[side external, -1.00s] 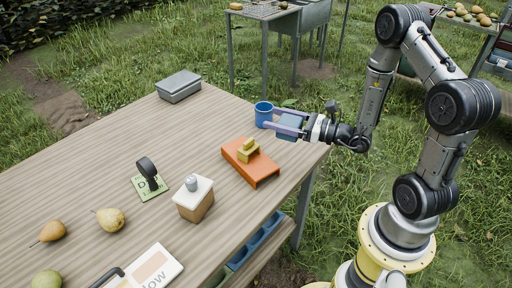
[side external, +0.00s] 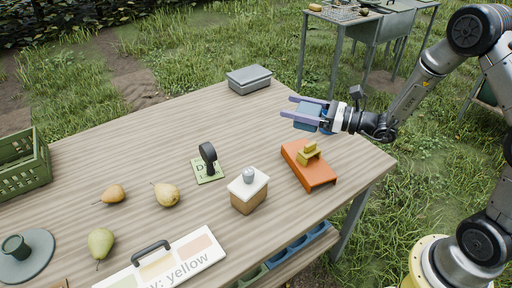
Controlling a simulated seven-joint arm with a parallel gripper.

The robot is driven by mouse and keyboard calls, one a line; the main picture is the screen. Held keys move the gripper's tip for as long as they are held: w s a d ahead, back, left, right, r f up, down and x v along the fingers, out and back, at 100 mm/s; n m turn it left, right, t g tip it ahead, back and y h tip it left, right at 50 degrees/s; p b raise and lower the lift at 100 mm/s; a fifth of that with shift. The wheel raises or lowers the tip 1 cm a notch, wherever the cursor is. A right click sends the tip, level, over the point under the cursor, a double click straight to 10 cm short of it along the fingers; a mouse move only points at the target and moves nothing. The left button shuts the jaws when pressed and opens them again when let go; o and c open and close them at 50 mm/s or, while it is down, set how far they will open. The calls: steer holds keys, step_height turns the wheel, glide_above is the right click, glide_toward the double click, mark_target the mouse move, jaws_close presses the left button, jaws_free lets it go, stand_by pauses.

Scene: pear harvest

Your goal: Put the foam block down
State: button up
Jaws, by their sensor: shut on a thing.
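My gripper (side external: 286,107) reaches in from the right, above the back right part of the table. Its two purple fingers are shut on the blue foam block (side external: 309,111). The block is partly hidden by the fingers, and it appears held above the tabletop (side external: 240,130). The gap under it is hard to judge.
An orange board with a yellow piece (side external: 314,171) lies in front of my gripper. A grey box (side external: 249,79) stands at the back edge. A white-topped block (side external: 247,195), black-handled stamp (side external: 208,159) and pears (side external: 166,195) lie nearer. Bare wood lies left of my gripper.

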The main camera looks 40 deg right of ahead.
steer(key=w+a+f+n+g+y, duration=0.2)
steer(key=w+f, duration=0.3)
steer(key=w, duration=0.1)
steer(key=w+a+f+n+g+y, duration=0.2)
steer(key=w+a+f+g, duration=0.1)
steer(key=w+f, duration=0.2)
steer(key=w+a+f+n+g+y, duration=0.2)
steer(key=w+f+g, duration=0.1)
steer(key=w+f, duration=0.2)
steer(key=shift+w+a+f+n+y, duration=0.1)
steer(key=shift+w+f+n+y, duration=0.1)
steer(key=shift+w, duration=0.5)
steer(key=shift+w+a+f+n+y, duration=0.1)
steer(key=shift+w+f+n+y, duration=0.1)
steer(key=shift+w, duration=0.45)
steer(key=shift+w+a+f, duration=0.1)
steer(key=shift+w+f, duration=0.3)
steer(key=shift+f, duration=1.6)
